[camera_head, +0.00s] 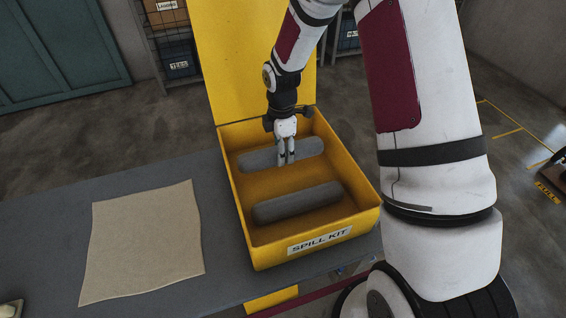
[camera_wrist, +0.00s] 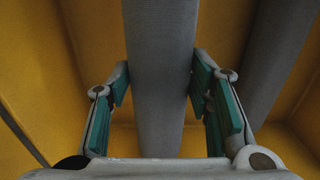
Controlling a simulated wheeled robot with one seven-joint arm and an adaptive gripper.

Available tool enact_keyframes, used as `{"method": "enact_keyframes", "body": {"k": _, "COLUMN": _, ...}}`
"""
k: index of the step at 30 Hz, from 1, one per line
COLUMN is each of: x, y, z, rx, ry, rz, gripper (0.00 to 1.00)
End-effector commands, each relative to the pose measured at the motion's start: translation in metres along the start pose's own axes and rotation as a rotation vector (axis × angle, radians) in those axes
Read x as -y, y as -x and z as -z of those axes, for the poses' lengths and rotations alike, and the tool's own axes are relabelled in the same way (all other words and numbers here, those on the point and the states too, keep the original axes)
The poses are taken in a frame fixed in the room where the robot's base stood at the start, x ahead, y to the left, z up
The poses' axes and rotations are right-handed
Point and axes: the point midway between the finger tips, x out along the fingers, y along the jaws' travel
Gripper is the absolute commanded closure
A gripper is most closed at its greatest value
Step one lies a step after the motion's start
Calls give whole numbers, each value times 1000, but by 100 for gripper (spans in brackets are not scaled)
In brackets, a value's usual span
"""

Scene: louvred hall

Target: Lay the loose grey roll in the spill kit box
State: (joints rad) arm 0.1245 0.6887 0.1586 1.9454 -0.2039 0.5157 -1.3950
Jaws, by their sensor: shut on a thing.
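The yellow spill kit box (camera_head: 233,201) stands open on the table, its lid (camera_head: 245,60) raised at the back. My gripper (camera_head: 286,160) is inside the box, over its far half. It is shut on a grey roll (camera_head: 258,161), which lies crosswise in the far part of the box. In the wrist view the held roll (camera_wrist: 160,75) runs between the green finger pads (camera_wrist: 160,88). A second grey roll (camera_head: 298,203) lies in the near part of the box, apart from the first; it also shows at the right in the wrist view (camera_wrist: 283,60). Whether the held roll touches the floor is unclear.
A beige sheet (camera_head: 142,243) lies on the grey table (camera_head: 55,225) left of the box. Shelves with labelled bins (camera_head: 178,65) stand behind. A small pale object (camera_head: 11,309) is at the table's lower left corner.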

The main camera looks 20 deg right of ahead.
Motion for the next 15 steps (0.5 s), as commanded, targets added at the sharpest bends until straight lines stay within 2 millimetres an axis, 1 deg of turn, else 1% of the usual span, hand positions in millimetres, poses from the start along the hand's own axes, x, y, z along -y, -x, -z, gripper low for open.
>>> {"method": "enact_keyframes", "body": {"k": 5, "x": 0, "y": -12, "z": 1, "rx": 0, "ry": 1, "rz": 0, "gripper": 84}}
{"method": "enact_keyframes", "body": {"k": 12, "x": 0, "y": -42, "z": 1, "rx": 0, "ry": 1, "rz": 1, "gripper": 84}}
{"method": "enact_keyframes", "body": {"k": 15, "x": 0, "y": -44, "z": 0, "rx": 0, "ry": 1, "rz": -2, "gripper": 84}}
